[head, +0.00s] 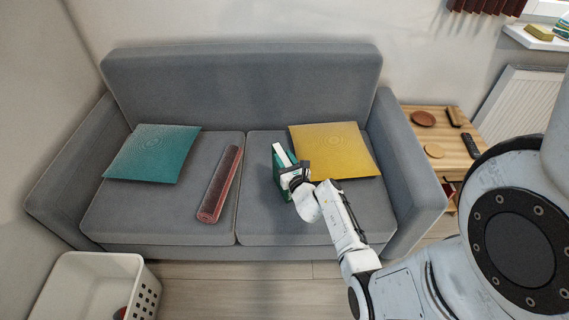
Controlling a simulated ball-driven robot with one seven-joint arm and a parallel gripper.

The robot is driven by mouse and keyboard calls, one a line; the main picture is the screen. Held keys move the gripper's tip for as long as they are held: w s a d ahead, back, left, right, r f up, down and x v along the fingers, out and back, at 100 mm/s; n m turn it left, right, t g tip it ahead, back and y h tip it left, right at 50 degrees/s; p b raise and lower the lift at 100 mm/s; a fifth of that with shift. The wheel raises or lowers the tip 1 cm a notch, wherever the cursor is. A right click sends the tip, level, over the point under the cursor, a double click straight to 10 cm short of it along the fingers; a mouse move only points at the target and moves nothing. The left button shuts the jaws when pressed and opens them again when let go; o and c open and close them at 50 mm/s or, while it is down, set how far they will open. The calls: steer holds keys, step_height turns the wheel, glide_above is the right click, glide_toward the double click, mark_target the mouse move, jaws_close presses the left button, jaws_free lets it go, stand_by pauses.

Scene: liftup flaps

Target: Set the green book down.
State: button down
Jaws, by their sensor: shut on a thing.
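The green book (278,160) is upright or nearly so at the right seat cushion of the grey sofa (258,225), just left of the yellow pillow. My gripper (292,174) is shut on the green book, at its near right side. The gripper and wrist hide part of the book. I cannot tell whether the book touches the cushion or is held just above it.
A teal pillow (152,153) and a rolled red item (220,184) lie on the sofa left of my gripper; a yellow pillow (340,150) lies to its right. A white basket (92,285) stands front left. A wooden side table (449,138) stands right.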

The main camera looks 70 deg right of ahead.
steer(key=shift+r, duration=0.1)
steer(key=c, duration=0.7)
jaws_free()
steer(key=shift+c, duration=0.2)
